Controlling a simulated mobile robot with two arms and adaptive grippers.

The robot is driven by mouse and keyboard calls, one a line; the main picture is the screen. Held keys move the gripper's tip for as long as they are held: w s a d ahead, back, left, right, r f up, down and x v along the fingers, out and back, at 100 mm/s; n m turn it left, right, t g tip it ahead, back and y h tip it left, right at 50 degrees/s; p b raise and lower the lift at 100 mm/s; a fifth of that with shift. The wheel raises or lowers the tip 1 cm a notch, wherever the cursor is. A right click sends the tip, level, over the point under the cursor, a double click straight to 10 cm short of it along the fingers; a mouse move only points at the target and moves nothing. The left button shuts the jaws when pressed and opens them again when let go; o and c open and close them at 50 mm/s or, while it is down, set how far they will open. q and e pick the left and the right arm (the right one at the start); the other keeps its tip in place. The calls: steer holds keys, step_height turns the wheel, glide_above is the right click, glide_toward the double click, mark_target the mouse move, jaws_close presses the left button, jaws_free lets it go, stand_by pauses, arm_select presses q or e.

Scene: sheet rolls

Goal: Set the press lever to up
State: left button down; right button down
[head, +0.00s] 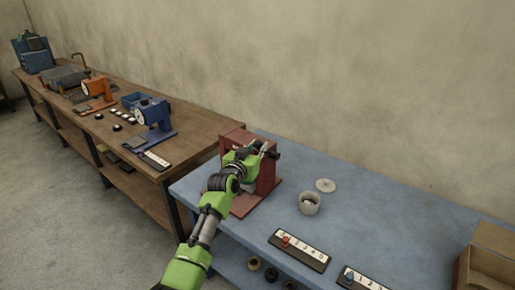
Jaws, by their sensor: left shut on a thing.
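A dark red press (264,178) stands on the blue table, near its back left corner. My left arm comes in from the bottom and reaches across the front of the press, hiding much of it. My left gripper (262,149) is at the top right of the press, shut on the press lever (273,154). Only a dark end of the lever shows beyond the fingers. The lever's exact angle is hard to tell behind the gripper. My right gripper is not in view.
On the blue table (390,215), a pale cup (309,204) and a round lid (325,185) stand right of the press. Two numbered slider boards (312,258) lie near the front. A cardboard box (490,262) is at the right.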

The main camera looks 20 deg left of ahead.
arm_select(q)
steer(key=shift+r, duration=0.25)
steer(key=c, duration=1.8)
jaws_free()
steer(key=shift+w, duration=0.1)
steer(key=shift+c, duration=0.2)
steer(key=shift+o, duration=0.3)
steer(key=shift+w+d+f, duration=0.1)
steer(key=shift+f, duration=0.15)
steer(key=s+r, duration=0.1)
steer(key=s, duration=1.1)
steer(key=shift+a+r, duration=0.25)
steer(key=shift+a, duration=0.2)
steer(key=shift+w, duration=0.1)
